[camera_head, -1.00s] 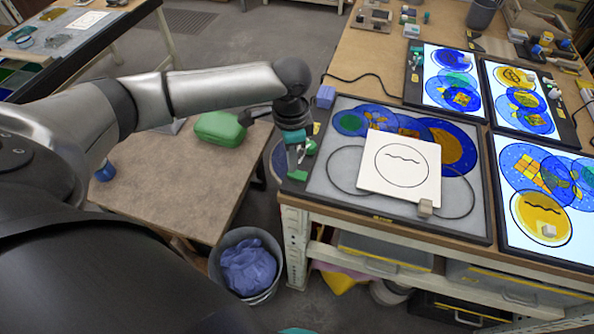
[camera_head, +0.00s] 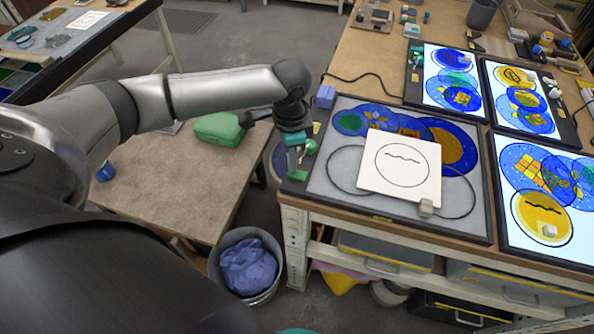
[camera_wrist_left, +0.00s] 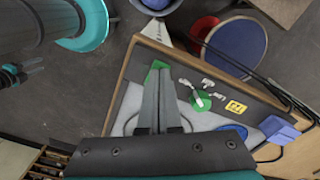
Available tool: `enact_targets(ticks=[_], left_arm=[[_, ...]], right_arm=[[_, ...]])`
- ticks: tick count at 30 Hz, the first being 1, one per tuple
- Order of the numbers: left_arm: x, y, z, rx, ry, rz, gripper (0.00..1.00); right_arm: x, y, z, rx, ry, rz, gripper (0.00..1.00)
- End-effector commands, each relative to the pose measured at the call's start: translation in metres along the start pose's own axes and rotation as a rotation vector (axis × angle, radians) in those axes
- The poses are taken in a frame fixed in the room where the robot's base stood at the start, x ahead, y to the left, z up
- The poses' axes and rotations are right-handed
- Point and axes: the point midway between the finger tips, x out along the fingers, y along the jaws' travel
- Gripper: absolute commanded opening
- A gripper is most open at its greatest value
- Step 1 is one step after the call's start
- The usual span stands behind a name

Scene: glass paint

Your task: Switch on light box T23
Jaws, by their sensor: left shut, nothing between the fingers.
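The unlit light box (camera_head: 318,188) lies at the table's near left corner, with a grey panel and a dark frame. It also shows in the left wrist view (camera_wrist_left: 129,108). On its frame are a green round control (camera_wrist_left: 201,101) with a pale lever, a green rectangular piece (camera_wrist_left: 154,70) and a yellow label (camera_wrist_left: 236,107), whose text is too small to read surely. My left gripper (camera_head: 296,171) is shut and empty, pointing down over this corner. In the wrist view its fingertips (camera_wrist_left: 161,70) overlap the green rectangle; contact cannot be told. My right gripper is not in view.
A white square sheet (camera_head: 400,168) and coloured glass discs lie on the unlit box. Lit light boxes (camera_head: 546,185) stand to the right. A blue block (camera_head: 325,96) and a cable sit behind. A bin (camera_head: 247,266) stands below the table's left edge.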

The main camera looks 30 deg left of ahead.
Motion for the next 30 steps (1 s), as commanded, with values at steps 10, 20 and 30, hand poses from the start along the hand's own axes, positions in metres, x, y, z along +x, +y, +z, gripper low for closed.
enact_targets(ticks=[10, 20, 30], left_arm=[[0.006, 0.000, 0.000, 0.000, 0.000, 0.000, 0.00], [0.011, 0.000, 0.000, 0.001, -0.001, 0.000, 0.00], [0.005, 0.001, 0.000, 0.001, 0.000, 0.001, 0.00]], right_arm=[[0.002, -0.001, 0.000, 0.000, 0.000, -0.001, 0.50], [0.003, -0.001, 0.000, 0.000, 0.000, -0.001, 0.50], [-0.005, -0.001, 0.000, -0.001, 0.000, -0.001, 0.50]])
